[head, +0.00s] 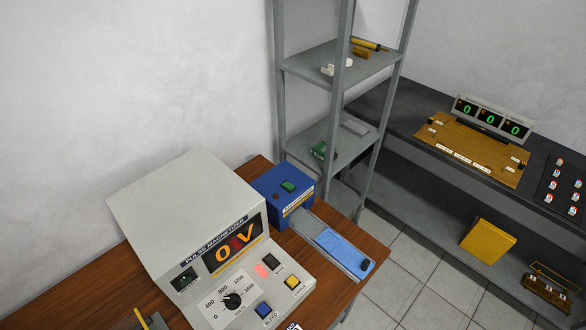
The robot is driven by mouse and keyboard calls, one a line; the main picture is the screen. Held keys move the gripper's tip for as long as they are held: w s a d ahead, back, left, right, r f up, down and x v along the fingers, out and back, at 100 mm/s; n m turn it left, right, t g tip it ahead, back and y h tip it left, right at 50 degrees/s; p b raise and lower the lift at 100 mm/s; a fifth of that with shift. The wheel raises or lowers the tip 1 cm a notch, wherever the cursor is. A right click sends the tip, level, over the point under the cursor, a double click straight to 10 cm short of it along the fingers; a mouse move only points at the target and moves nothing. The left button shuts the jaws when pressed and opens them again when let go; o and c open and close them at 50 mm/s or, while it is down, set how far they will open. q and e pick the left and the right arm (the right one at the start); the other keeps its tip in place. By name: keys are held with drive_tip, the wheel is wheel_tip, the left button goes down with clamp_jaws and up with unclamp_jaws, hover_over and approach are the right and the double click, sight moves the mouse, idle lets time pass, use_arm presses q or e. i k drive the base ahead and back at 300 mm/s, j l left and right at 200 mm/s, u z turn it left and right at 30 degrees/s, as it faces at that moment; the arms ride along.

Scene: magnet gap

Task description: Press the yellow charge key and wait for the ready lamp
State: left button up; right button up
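The pulse magnetizer (165,215) is a pale grey box with a sloping front panel, on the brown wooden table. Its yellow key (292,281) is near the panel's right edge, with a small label beside it. The display (235,245) reads 0 V in orange. A small square (262,270) glows red beside a black square key or lamp (271,261). A dark window with a small green spot (185,280) is at the panel's left. I cannot tell which is the ready lamp. Neither of my grippers shows in the head view, and nothing touches the yellow key.
A blue key (263,309) and a dial (232,300) share the panel. A yellow-and-dark object (146,319) is cut off at the bottom. Grey shelving (340,90) and a dark bench (400,120) stand beyond.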

sight(292, 281)
drive_tip(key=l+u, duration=0.5)
drive_tip(key=l, duration=0.15)
drive_tip(key=l+u, duration=0.5)
drive_tip(key=l, duration=0.15)
